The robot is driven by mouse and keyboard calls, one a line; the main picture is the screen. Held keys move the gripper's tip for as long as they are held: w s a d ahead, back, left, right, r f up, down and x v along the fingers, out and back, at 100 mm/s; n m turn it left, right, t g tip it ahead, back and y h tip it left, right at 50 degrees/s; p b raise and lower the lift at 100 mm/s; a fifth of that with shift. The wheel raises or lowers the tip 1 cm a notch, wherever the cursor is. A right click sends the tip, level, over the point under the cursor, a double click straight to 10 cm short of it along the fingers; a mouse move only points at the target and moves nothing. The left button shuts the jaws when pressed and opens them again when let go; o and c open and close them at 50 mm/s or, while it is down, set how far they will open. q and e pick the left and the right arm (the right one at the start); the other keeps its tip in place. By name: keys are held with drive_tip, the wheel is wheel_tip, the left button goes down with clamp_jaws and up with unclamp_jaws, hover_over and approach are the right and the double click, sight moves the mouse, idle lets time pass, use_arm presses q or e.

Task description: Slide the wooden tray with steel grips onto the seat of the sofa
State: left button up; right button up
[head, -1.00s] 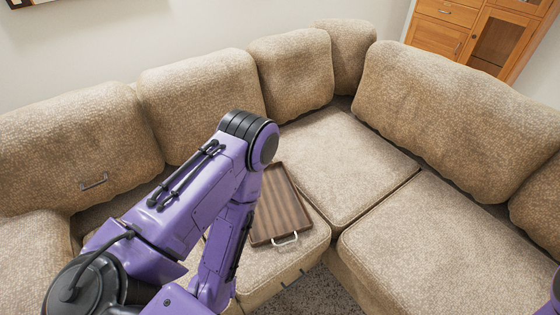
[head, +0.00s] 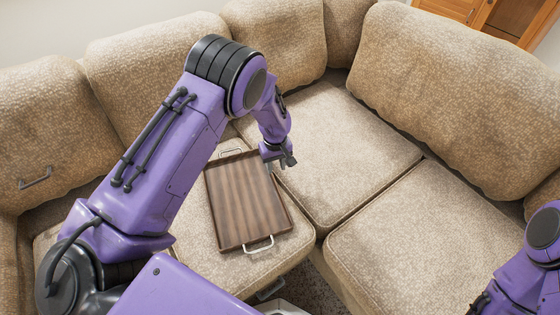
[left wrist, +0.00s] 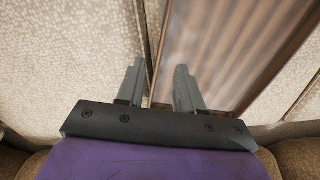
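The brown wooden tray (head: 240,200) with steel grips lies flat on the left seat cushion of the beige sofa (head: 345,150). One grip (head: 258,246) faces the cushion's front edge, the other the backrest. My left gripper (head: 281,161) is at the tray's right edge near its far corner, fingers apart. In the left wrist view, the open gripper (left wrist: 160,86) has the tray's rim (left wrist: 157,70) between its fingers, one finger outside the tray and one over its inside. Contact cannot be told. Of my right arm, only links show at the lower right; its gripper is not discernible.
The backrest cushions (head: 450,100) stand behind and to the right of the seats. The right-hand seat cushions (head: 430,240) are bare. A wooden cabinet (head: 510,20) stands at the back right. A small metal handle (head: 36,177) shows on the left backrest.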

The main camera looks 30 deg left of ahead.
use_arm(q)
wheel_tip(320, 180, down, 10)
drive_tip(key=shift+f+b, duration=0.15)
drive_tip(key=shift+b, duration=0.5)
drive_tip(key=shift+s, duration=0.1)
